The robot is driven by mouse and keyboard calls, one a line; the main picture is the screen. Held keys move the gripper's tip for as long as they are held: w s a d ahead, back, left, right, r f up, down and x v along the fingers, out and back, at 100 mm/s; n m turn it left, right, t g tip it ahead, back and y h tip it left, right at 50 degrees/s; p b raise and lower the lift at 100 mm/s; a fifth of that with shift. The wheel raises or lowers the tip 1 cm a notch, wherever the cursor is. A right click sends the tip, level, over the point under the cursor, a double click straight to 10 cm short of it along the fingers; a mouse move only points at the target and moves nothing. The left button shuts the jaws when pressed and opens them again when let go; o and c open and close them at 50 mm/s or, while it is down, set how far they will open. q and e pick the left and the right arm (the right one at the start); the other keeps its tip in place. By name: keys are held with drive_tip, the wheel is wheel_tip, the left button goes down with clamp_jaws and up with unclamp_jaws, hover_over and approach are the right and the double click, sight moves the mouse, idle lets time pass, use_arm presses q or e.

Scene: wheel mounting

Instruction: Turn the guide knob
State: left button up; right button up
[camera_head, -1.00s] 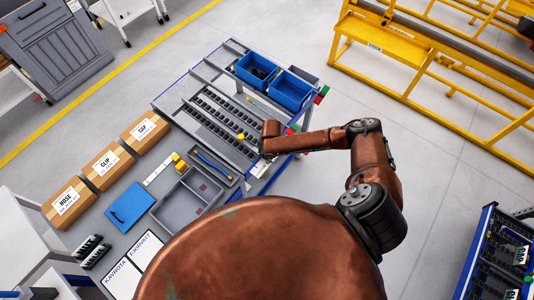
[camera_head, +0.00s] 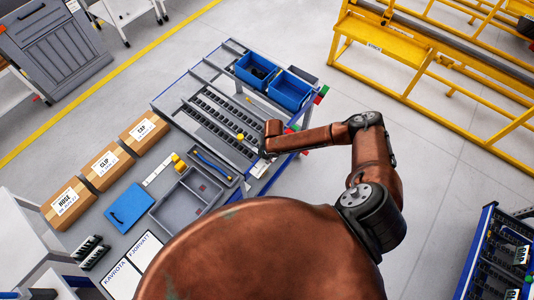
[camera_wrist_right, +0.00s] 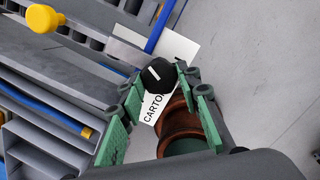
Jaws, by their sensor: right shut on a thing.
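The guide knob (camera_wrist_right: 157,75) is black and round with a white pointer line, seen in the right wrist view. My right gripper (camera_wrist_right: 164,86) has its green-padded fingers on both sides of the knob and is shut on it. In the head view my right gripper (camera_head: 264,154) is small and dark at the right edge of the workbench, and the knob cannot be made out there. My left gripper is not in view.
A white label with "CARTO" legible (camera_wrist_right: 152,106) lies beneath the knob. A yellow knob (camera_wrist_right: 42,18) stands nearby. Blue bins (camera_head: 290,92), a grey tray (camera_head: 187,199) and cardboard boxes (camera_head: 103,164) are on the workbench. Open floor lies to the right.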

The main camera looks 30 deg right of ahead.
sight(269, 161)
drive_tip(key=o, duration=1.2)
drive_tip(key=shift+c, duration=0.2)
wheel_tip(269, 161, up, 12)
drive_tip(key=s, duration=0.2)
drive_tip(key=shift+d, duration=0.15)
